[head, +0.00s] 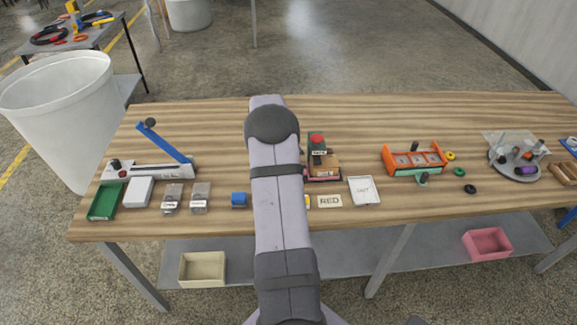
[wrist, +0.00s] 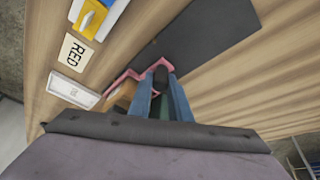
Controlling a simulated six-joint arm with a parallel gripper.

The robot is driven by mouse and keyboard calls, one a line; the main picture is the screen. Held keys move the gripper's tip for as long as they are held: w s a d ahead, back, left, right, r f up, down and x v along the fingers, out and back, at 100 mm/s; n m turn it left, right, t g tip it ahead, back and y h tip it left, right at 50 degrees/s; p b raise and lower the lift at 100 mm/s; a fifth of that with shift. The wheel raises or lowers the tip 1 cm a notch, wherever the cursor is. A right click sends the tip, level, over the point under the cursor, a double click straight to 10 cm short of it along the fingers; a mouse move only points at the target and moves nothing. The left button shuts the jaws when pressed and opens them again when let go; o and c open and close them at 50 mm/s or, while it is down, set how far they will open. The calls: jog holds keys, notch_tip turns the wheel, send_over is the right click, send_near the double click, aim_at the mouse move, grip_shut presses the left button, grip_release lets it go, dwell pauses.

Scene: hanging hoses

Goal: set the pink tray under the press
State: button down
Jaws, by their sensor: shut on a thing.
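The pink tray (wrist: 128,74) shows in the wrist view as a thin pink rim beside a tan block (wrist: 122,96). My gripper (wrist: 160,72) has its blue fingers close together at the rim, shut on the tray, with a dark rounded part between them. In the head view my arm hides my gripper and much of this spot; a pink edge (head: 324,179) shows just right of the arm. Above it stands a dark red-topped device (head: 317,149) with a label; I cannot tell for sure whether it is the press. The tray's height above the table is unclear.
A dark flat plate (wrist: 208,40) lies beside the tray. An orange frame (head: 413,160) stands to the right, a blue-levered device (head: 155,165) to the left. The table's back strip is clear.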

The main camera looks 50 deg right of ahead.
jog(key=shift+s+d, duration=0.15)
jog(key=shift+s, duration=0.05)
jog(key=c, duration=1.6)
grip_release()
jog(key=shift+c, duration=0.2)
jog(key=shift+w+r, duration=0.1)
jog(key=shift+r, duration=0.05)
jog(key=b+v, duration=0.2)
jog(key=v, duration=0.5)
